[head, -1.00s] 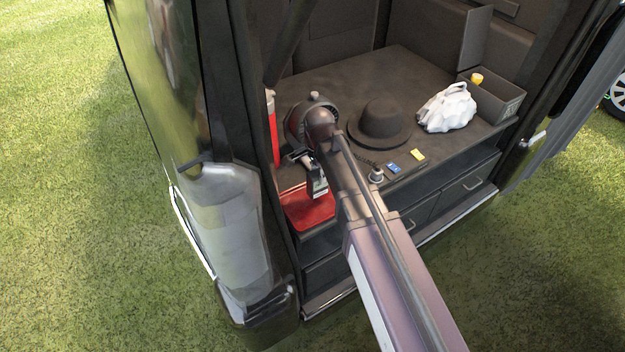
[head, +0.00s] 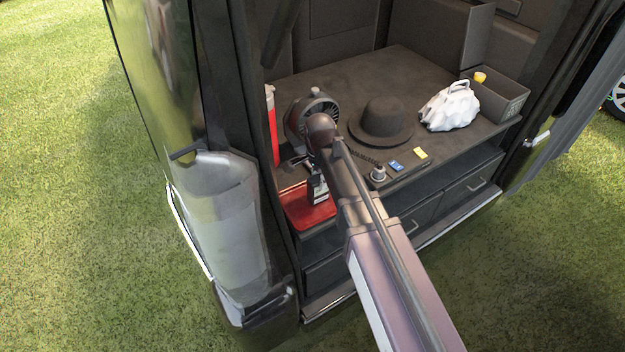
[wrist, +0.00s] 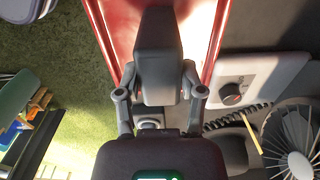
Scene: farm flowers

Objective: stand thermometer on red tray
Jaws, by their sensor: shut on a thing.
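The thermometer (head: 319,194) is a small dark device with a pale label, and it looks close to upright in the head view. My gripper (wrist: 159,92) is shut on it, with one finger on each side of its dark body (wrist: 158,50) in the wrist view. The red tray (head: 296,212) lies at the front left of the van's deck, and it also shows in the wrist view (wrist: 205,30) behind the thermometer. The thermometer is over the tray. I cannot tell whether its base touches the tray.
A fan (head: 300,120) stands just behind my gripper, with a red cylinder (head: 271,130) to the left. A black hat (head: 382,122), a white bag (head: 450,106) and a grey box (head: 500,100) stand to the right. The van's side wall is close on the left.

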